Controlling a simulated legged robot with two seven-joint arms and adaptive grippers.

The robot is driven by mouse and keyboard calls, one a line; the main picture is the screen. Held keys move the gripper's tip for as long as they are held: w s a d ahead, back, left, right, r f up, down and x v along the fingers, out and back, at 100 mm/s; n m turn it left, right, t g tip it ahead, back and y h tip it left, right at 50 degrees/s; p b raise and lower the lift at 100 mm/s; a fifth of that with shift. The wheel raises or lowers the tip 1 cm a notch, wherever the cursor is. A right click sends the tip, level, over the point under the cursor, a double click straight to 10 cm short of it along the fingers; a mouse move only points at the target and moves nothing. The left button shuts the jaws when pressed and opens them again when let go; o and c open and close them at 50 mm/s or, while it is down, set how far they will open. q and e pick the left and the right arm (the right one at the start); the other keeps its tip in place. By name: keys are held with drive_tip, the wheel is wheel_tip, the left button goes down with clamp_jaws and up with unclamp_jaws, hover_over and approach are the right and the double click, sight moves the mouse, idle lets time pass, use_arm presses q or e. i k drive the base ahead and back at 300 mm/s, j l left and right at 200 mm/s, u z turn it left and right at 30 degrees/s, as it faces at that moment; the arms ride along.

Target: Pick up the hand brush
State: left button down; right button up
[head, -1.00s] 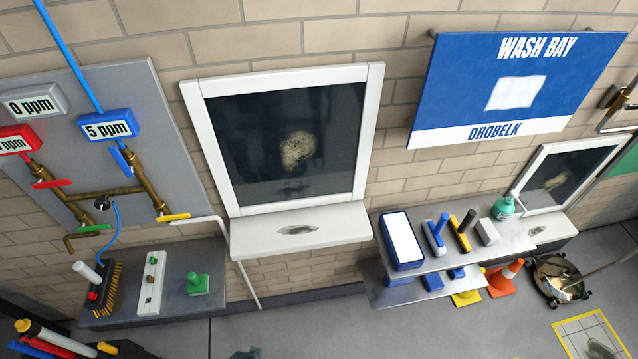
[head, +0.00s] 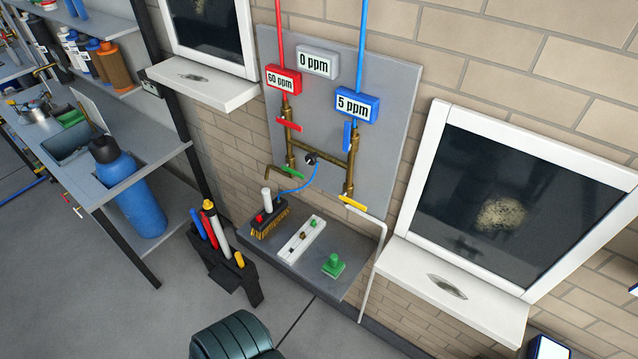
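A dark brush with orange-yellow bristles (head: 268,224) rests at the left end of a grey wall shelf (head: 318,279), below the pipe panel. A white upright handle or post and a red knob show on or at it; I cannot tell how they join. It is the only thing with clear bristles in view, and it looks like the hand brush. Neither of my grippers is in view.
A white strip with small fittings (head: 300,240) and a green block (head: 333,265) share the shelf. A black holder of coloured tubes (head: 226,262) stands left of it. A dark green ribbed thing (head: 235,338) is at the bottom edge. Grey floor lies open at left.

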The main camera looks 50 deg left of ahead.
sight(274, 209)
drive_tip(key=k+j+u, duration=0.1)
drive_tip(key=u, duration=1.85)
drive_tip(key=i+j, duration=0.1)
drive_tip(key=j, duration=0.25)
